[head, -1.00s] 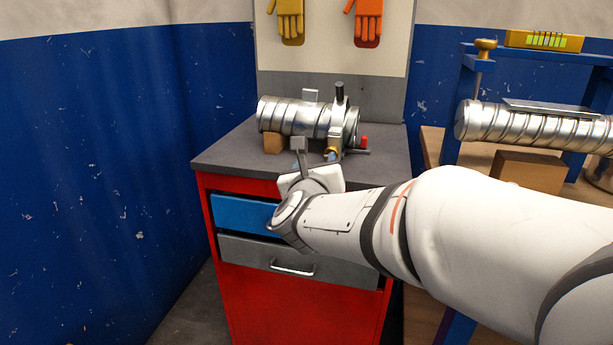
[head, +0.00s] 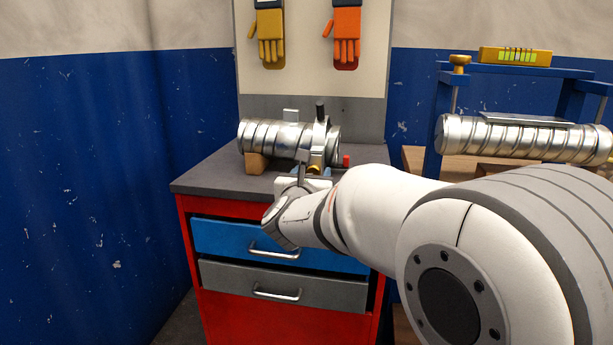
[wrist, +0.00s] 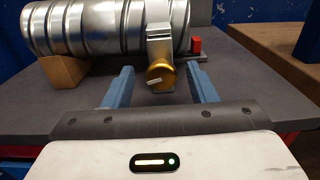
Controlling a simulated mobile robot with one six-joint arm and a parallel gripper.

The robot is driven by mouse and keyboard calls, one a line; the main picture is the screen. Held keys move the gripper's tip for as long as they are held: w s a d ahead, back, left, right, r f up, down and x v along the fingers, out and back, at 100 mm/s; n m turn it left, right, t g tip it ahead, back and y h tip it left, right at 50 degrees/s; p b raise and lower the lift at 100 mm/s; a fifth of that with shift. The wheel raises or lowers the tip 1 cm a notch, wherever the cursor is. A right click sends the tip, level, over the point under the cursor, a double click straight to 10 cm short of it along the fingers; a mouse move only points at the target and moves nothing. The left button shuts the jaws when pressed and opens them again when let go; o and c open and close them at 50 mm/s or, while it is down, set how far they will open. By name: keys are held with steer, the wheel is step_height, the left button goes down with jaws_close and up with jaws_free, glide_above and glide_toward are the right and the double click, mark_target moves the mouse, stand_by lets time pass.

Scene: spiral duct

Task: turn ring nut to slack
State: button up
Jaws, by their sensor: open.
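The ring nut is a round brass knob (wrist: 160,76) with a pale pointer mark, at the lower front of a silver clamp band (wrist: 159,45). The band goes round a ribbed metal spiral duct (wrist: 85,28), which also shows on the cabinet in the head view (head: 275,136). In the wrist view my gripper (wrist: 161,88) is open. Its two blue fingers stand apart, one to each side of the knob, with gaps between; I cannot tell how deep they reach. In the head view my wrist partly hides the knob.
A wooden block (wrist: 62,73) props the duct's left part. A red piece (wrist: 196,44) is right of the clamp. The cabinet top (head: 205,178) is clear at left. A blue frame with another duct (head: 515,137) stands at right.

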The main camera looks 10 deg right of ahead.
steer(key=shift+c, duration=0.3)
steer(key=c, duration=0.9)
steer(key=shift+a, duration=0.2)
steer(key=shift+d, duration=0.1)
steer(key=shift+n, duration=0.3)
